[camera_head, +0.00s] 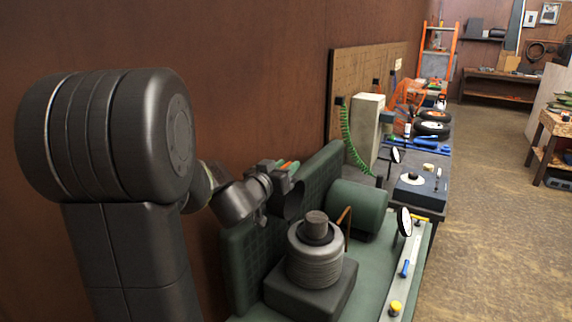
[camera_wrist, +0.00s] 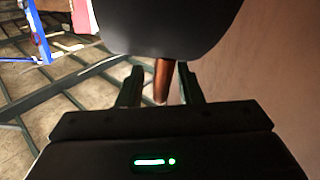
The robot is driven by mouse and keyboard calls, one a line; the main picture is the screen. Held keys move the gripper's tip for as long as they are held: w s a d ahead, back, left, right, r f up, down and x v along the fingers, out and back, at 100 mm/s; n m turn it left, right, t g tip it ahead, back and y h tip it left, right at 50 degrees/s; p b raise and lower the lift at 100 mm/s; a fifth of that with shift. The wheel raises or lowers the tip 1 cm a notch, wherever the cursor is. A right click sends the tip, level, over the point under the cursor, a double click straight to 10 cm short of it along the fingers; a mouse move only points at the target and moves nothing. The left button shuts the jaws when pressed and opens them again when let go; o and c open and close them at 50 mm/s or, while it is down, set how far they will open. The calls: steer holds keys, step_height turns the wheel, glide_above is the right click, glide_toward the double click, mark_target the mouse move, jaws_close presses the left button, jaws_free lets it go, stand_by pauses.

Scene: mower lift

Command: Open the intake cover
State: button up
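A dark rounded piece (camera_head: 293,201), which looks like the intake cover, stands beside the green machine (camera_head: 238,262), just below my gripper (camera_head: 278,172) in the head view. In the wrist view a large dark rounded shape (camera_wrist: 165,25) fills the top middle; it is probably the same piece. My gripper (camera_wrist: 160,85) has its two fingers apart there. A copper-coloured rod (camera_wrist: 162,78) shows between them with a gap on both sides. I cannot tell whether the rod lies between the fingertips or beyond them. The cover's hinge and any opening behind it are hidden.
A grey ribbed cylinder with a brown cap (camera_head: 315,262), a green tank (camera_head: 358,207) and a round mirror-like disc (camera_head: 404,222) are close by on the machine. A brown wall (camera_head: 240,70) rises behind my arm. A cluttered bench (camera_head: 423,190) stands beyond; the floor (camera_head: 490,210) at right is clear.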

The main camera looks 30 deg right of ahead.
mark_target(298, 179)
steer(key=shift+w+d, duration=0.25)
steer(key=shift+d, duration=0.25)
jaws_close()
steer(key=shift+s+d+m+b, duration=0.35)
steer(key=shift+s+m+b, duration=0.15)
steer(key=shift+s, duration=0.25)
steer(key=shift+s+d+m+b, duration=0.35)
steer(key=shift+s+m, duration=0.25)
steer(key=shift+s, duration=0.15)
jaws_free()
steer(key=v, duration=1.3)
steer(key=shift+a+b, duration=0.35)
